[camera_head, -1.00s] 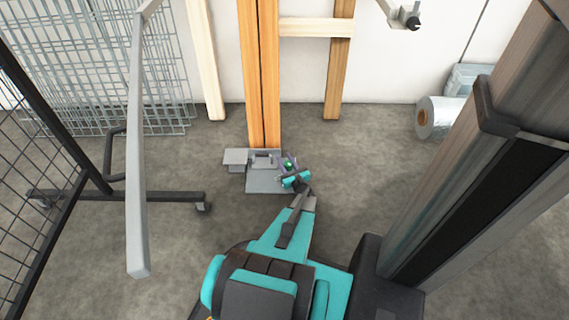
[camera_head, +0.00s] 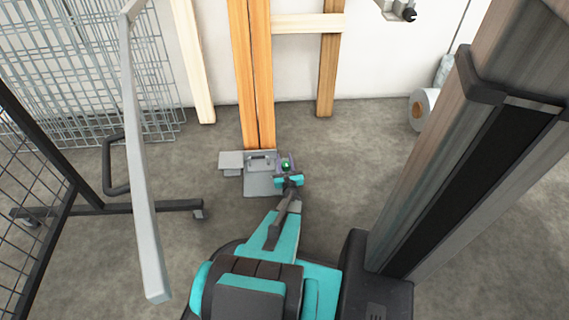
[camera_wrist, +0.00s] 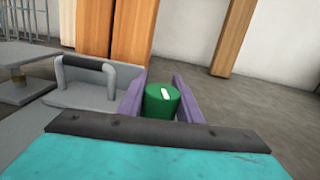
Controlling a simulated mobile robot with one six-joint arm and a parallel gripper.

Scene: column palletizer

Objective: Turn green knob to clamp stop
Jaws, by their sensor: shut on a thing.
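The green knob (camera_wrist: 163,100) stands between the two purple fingers of my gripper (camera_wrist: 161,98) in the wrist view, with a white mark on its top. The fingers are shut on it, one at each side. In the head view the knob (camera_head: 286,165) is a small green spot at the tip of my gripper (camera_head: 286,162), at the right side of a grey metal plate fixture (camera_head: 262,186). The fixture also shows in the wrist view with a raised bracket and dark-gripped handle (camera_wrist: 90,66). The knob's base is hidden by my gripper.
Two orange wooden posts (camera_head: 250,80) stand right behind the fixture. A grey block (camera_head: 231,160) sits at its left. A wheeled mesh frame (camera_head: 110,208) is at the left, a film roll (camera_head: 424,108) at the right. The floor right of the fixture is clear.

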